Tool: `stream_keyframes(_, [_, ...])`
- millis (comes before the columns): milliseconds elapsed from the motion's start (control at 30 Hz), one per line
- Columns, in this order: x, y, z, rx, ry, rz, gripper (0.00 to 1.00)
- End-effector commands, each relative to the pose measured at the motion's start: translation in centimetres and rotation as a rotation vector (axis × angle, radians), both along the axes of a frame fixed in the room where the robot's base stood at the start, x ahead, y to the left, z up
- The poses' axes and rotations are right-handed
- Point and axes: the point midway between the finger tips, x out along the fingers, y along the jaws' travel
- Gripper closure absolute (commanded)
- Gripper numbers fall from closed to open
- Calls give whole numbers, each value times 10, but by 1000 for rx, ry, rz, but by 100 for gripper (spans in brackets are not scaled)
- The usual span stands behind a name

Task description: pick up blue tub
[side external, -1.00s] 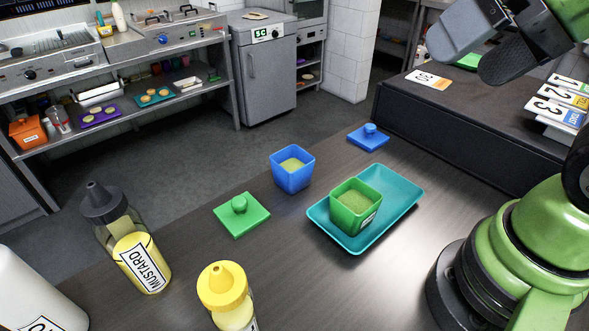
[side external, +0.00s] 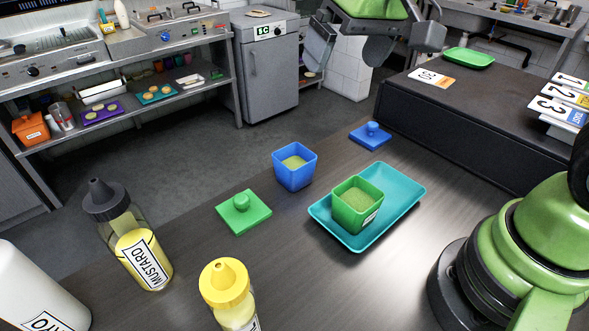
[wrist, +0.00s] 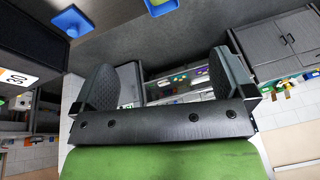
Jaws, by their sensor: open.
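The blue tub (side external: 295,178) stands upright on the dark counter in the side view, without a lid, with pale greenish contents. A part of it shows at the top edge of the wrist view (wrist: 160,8). The blue lid (side external: 370,135) lies on the counter behind it to the right, and also shows in the wrist view (wrist: 72,20). My gripper (wrist: 165,80) is open, with nothing between its fingers. In the side view it is high at the top, above and behind the tub and well apart from it, partly cut off by the frame edge.
A green tub (side external: 350,218) stands on a teal tray (side external: 403,195) right of the blue tub. A green lid (side external: 243,217) lies to its left. Mustard bottles (side external: 147,262) (side external: 228,290) stand at the front. A raised dark block (side external: 465,125) with number cards is at the right.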

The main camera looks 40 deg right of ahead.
Motion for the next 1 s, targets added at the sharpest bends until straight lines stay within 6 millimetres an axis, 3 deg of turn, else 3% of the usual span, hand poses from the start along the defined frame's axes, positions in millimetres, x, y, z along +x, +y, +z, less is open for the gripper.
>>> stream_keyframes(100, [34, 5, -41, -42, 77, 51, 0])
stream_keyframes(333, [68, 12, -109, -98, 167, 126, 0])
stream_keyframes(733, [79, 15, -167, -116, 199, 151, 0])
stream_keyframes(1000, [83, 16, -191, -115, 197, 151, 0])
